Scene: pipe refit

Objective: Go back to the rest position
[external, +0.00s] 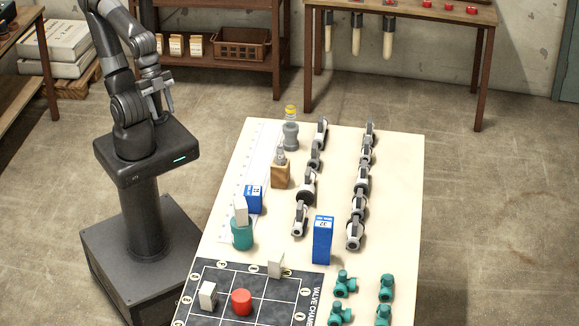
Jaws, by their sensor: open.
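My gripper (163,106) is open and empty. It hangs beside my arm, above my own base and to the left of the table (405,160). It is apart from the table and touches nothing there. My arm is folded close to my column, with its upper part near the top edge of the picture.
Along the table stand two rows of grey-and-black valves (362,180), blue boxes (322,245) and (254,200), a teal cylinder (242,234), a wooden block (281,172), a yellow-capped bottle (291,130) and teal fittings (344,284). A red cylinder (241,302) sits on a dark grid mat (262,284).

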